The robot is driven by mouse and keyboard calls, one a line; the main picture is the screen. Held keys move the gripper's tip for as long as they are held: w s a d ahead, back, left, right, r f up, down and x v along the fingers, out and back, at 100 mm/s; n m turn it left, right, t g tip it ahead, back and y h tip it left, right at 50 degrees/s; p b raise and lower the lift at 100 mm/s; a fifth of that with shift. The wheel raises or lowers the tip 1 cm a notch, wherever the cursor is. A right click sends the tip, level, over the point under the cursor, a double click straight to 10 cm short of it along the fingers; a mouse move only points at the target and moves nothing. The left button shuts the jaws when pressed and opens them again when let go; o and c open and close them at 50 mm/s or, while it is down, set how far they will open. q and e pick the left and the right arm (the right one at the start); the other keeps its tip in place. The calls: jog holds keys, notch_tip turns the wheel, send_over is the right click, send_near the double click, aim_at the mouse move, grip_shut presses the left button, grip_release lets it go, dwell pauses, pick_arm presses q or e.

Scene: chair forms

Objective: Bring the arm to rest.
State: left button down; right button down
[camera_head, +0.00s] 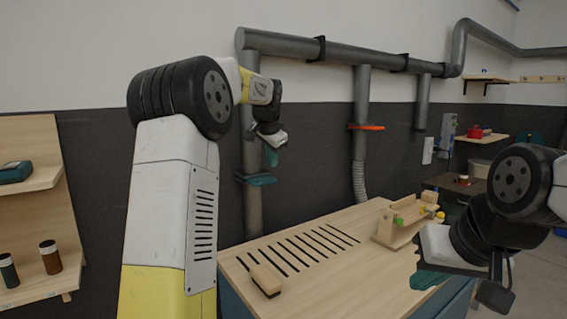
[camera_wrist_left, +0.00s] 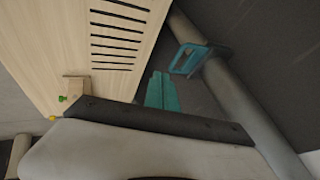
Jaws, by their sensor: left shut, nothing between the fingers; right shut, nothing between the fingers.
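My left arm rises at the left of the head view and bends over at the top. My left gripper (camera_head: 271,156) hangs in front of the vertical grey pipe, high above the workbench's back left. Its teal fingers also show in the left wrist view (camera_wrist_left: 162,92), shut and empty. My right arm comes in from the right edge. My right gripper (camera_head: 430,280) has teal fingers low over the bench's right front edge; it is shut with nothing held. Part of its fingers is hidden by the wrist.
The wooden workbench (camera_head: 325,285) has slots and a wooden-backed block (camera_head: 266,279). A wooden fixture (camera_head: 392,228) stands at its right back. A grey pipe (camera_head: 252,210) with a teal gate (camera_head: 258,180) rises behind it. Shelves (camera_head: 30,184) stand at the left.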

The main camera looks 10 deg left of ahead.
pick_arm(q)
jog(key=s+d+f+n+h, duration=0.1)
jog(key=s+d+n, duration=0.15)
jog(key=s, duration=1.25)
jog(key=s+d+f+n+h, duration=0.1)
jog(key=s+d+n, duration=0.15)
jog(key=s, duration=1.25)
jog(key=s+d+f+n+h, duration=0.1)
jog(key=s+f+n, duration=0.1)
jog(key=s+f, duration=0.5)
jog(key=s, duration=0.4)
jog(key=shift+g, duration=0.3)
jog(key=shift+d, duration=0.1)
